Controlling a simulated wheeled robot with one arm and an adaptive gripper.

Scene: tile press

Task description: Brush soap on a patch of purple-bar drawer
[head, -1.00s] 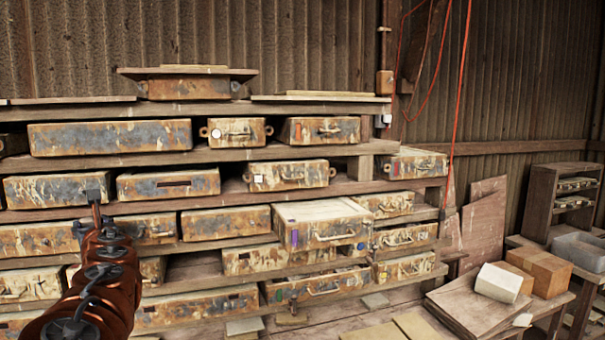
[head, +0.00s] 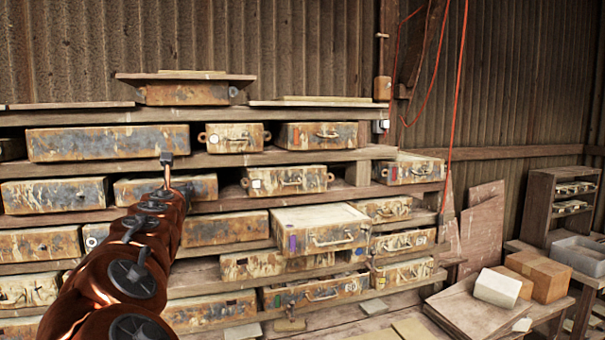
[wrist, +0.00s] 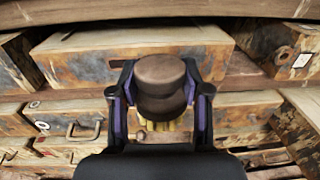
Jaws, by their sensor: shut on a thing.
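In the wrist view my gripper (wrist: 163,98) is shut on a brush (wrist: 160,75) with a round brown wooden handle. Yellowish bristles show below the handle, between the purple-lined fingers. In the head view the copper-coloured arm reaches up from the lower left, and I cannot make out the brush there. The drawer with a purple bar (head: 320,220) juts out of the rack, right of my arm and apart from it. It has a pale top, a stained front with a handle, the purple bar at its left and a blue mark at its right. I see no soap on it.
Rusty drawers fill the wooden rack (head: 350,154) around my arm. In the wrist view a rusty drawer front (wrist: 75,62) lies behind the brush. A red cable (head: 457,100) hangs at the right. A side table holds a white block (head: 497,287) and a cardboard box (head: 545,272).

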